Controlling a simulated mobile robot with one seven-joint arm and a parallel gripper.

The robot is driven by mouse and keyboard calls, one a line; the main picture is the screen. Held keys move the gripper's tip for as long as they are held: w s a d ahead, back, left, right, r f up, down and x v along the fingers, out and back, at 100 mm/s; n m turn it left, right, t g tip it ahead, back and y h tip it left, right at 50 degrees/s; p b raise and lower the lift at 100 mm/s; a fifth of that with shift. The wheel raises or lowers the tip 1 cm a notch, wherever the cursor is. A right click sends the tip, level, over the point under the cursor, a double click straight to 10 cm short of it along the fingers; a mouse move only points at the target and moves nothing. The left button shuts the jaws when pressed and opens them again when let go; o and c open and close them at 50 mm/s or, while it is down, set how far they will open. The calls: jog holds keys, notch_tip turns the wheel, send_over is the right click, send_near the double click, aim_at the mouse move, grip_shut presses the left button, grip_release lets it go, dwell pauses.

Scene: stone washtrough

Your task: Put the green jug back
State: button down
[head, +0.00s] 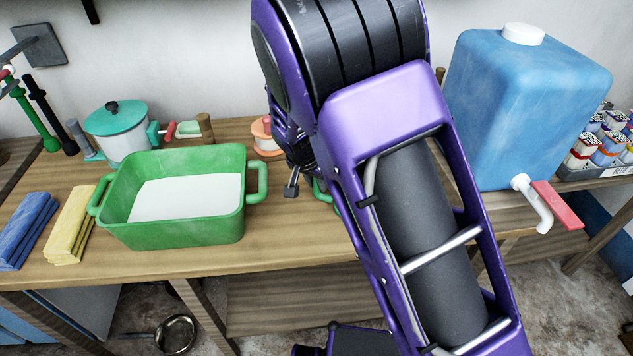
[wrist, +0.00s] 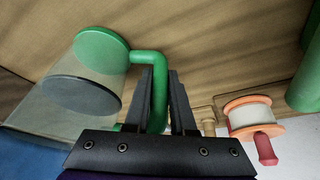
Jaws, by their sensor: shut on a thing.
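The green jug has a see-through body with a green disc (wrist: 100,52) at one end and a dark disc inside, in the wrist view at the left. Its green handle (wrist: 157,95) passes between the two dark fingers of my gripper (wrist: 160,72), which is shut on it. In the head view my purple arm hides most of the jug; only a small green piece (head: 322,191) shows beside the arm, above the wooden counter. I cannot tell whether the jug touches the counter.
A green tub (head: 190,228) with white contents stands left of my arm. Yellow cloths (head: 70,225), blue cloths (head: 25,228) and a lidded pot (head: 118,130) are further left. An orange-and-white spool-like item (wrist: 252,115) sits nearby. A blue water tank (head: 530,105) stands right.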

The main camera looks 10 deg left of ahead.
jog(key=shift+f, duration=0.25)
jog(key=c, duration=0.8)
grip_release()
jog(key=shift+r, duration=0.1)
jog(key=shift+o, duration=0.2)
jog(key=shift+r, duration=0.25)
jog(key=p+v, duration=0.1)
jog(key=v, duration=1.1)
